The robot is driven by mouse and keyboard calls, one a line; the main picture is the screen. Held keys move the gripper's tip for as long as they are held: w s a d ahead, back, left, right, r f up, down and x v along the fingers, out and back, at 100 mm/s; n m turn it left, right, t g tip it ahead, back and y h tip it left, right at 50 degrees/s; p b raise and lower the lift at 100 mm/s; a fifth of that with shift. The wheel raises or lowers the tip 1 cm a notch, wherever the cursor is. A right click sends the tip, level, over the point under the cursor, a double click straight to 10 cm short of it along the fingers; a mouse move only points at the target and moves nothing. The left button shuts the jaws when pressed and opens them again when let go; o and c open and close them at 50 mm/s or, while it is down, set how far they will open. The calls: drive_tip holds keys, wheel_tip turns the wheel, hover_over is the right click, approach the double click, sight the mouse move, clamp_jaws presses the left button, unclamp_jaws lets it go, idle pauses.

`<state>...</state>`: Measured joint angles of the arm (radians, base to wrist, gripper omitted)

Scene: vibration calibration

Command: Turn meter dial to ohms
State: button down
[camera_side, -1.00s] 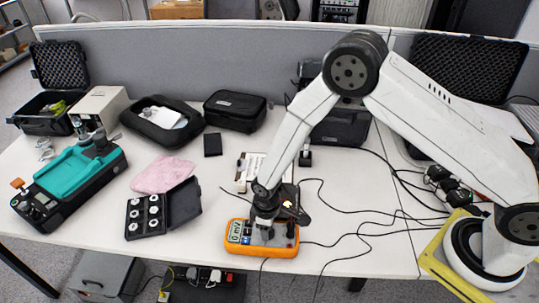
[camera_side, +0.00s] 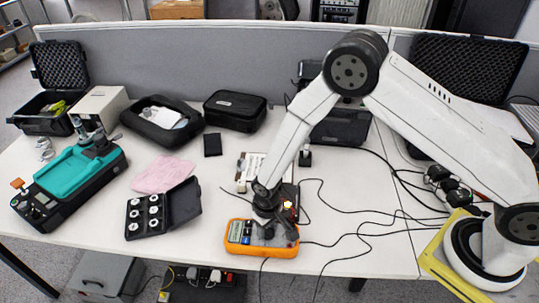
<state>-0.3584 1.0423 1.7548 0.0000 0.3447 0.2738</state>
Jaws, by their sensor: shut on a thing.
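The orange multimeter (camera_side: 261,251) lies face up near the front edge of the white table. Its display (camera_side: 240,231) is at the left end of its face. My gripper (camera_side: 268,229) points down over the middle of the meter and is shut on the dial. The dial itself is mostly hidden behind the fingers, so I cannot read its setting. The display is too small to read clearly.
Black cables (camera_side: 350,230) run over the table right of the meter. A black case of round weights (camera_side: 153,211), a pink cloth (camera_side: 162,175) and a teal-and-black device (camera_side: 70,180) stand to the left. Bare table lies between the case and the meter.

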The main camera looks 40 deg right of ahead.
sight(268, 229)
drive_tip(key=shift+c, duration=1)
unclamp_jaws()
drive_tip(key=shift+r, duration=0.1)
drive_tip(key=shift+r, duration=3.8)
